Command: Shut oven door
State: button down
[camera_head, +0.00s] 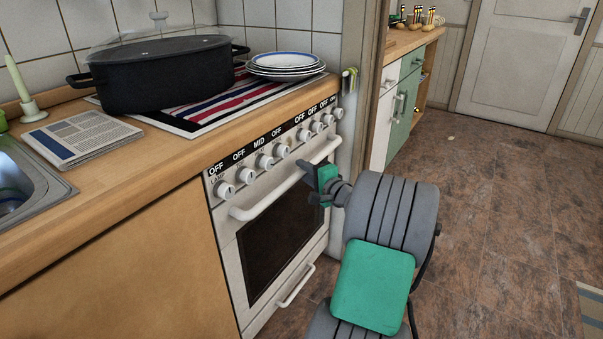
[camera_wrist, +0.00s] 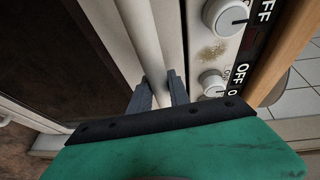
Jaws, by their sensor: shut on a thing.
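The white oven (camera_head: 262,235) has a door with a dark glass window (camera_head: 275,235) and a long white handle (camera_head: 262,203) across its top. The door looks upright and about flush with the oven front; I cannot tell whether a small gap is left. My gripper (camera_head: 304,170) is at the right part of the handle. In the wrist view the handle (camera_wrist: 146,40) runs down between the two grey fingers of my gripper (camera_wrist: 160,88), which are closed on it. The handle's stretch behind the fingers is hidden.
White knobs (camera_head: 264,161) line the panel just above the handle. The wooden worktop (camera_head: 120,160) carries a black pot (camera_head: 160,75), stacked plates (camera_head: 285,63) and a newspaper (camera_head: 85,133). The brown floor (camera_head: 500,220) to the right is mostly clear.

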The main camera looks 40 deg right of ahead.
jog(key=shift+s+f, duration=0.1)
jog(key=shift+s, duration=0.1)
jog(key=c, duration=1.2)
grip_release()
jog(key=shift+w+d, duration=0.1)
jog(key=shift+c, duration=0.2)
jog(key=s+a+p, duration=0.1)
jog(key=s+p, duration=0.1)
jog(key=s, duration=0.5)
jog(key=shift+s+r, duration=0.35)
jog(key=shift+r, duration=0.05)
jog(key=shift+a, duration=0.1)
